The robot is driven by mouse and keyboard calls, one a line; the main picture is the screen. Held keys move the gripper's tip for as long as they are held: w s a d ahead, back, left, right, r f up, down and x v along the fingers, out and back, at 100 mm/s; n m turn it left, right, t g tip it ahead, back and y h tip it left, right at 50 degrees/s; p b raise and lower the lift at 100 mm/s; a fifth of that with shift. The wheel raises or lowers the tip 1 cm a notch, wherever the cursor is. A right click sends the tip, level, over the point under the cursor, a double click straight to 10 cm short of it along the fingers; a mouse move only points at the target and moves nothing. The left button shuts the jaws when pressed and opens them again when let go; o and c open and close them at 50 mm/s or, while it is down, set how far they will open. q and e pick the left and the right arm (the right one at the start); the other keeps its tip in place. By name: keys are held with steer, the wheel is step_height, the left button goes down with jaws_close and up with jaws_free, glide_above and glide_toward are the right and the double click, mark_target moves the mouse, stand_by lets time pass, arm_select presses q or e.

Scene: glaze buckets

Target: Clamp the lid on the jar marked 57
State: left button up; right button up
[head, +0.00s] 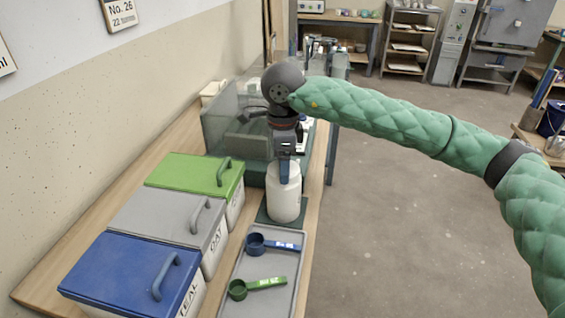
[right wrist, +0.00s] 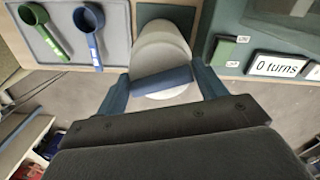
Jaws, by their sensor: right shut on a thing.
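A white jar (head: 284,198) stands upright on a dark green mat (head: 264,215) near the bench's right edge. No number is readable on it. My right gripper (head: 285,172) reaches down from above to the top of the jar. In the right wrist view its two blue fingers (right wrist: 162,85) flank a dark blue bar (right wrist: 161,81) that lies across the white top (right wrist: 162,45), and they are shut on it. Whether the lid sits flush cannot be told, as the gripper covers part of the top. My left gripper is out of view.
A grey tray (head: 233,293) holds a blue scoop (head: 256,243) and a green scoop (head: 239,289) in front of the jar. Green (head: 195,172), grey (head: 160,218) and blue (head: 125,268) lidded bins stand left. A sign (right wrist: 280,66) reads "0 turns". A clear-walled case (head: 225,133) stands behind.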

steer(key=o, duration=1.5)
steer(key=shift+w+f, duration=0.1)
steer(key=shift+f, duration=0.1)
steer(key=shift+c, duration=0.2)
steer(key=shift+r, duration=0.2)
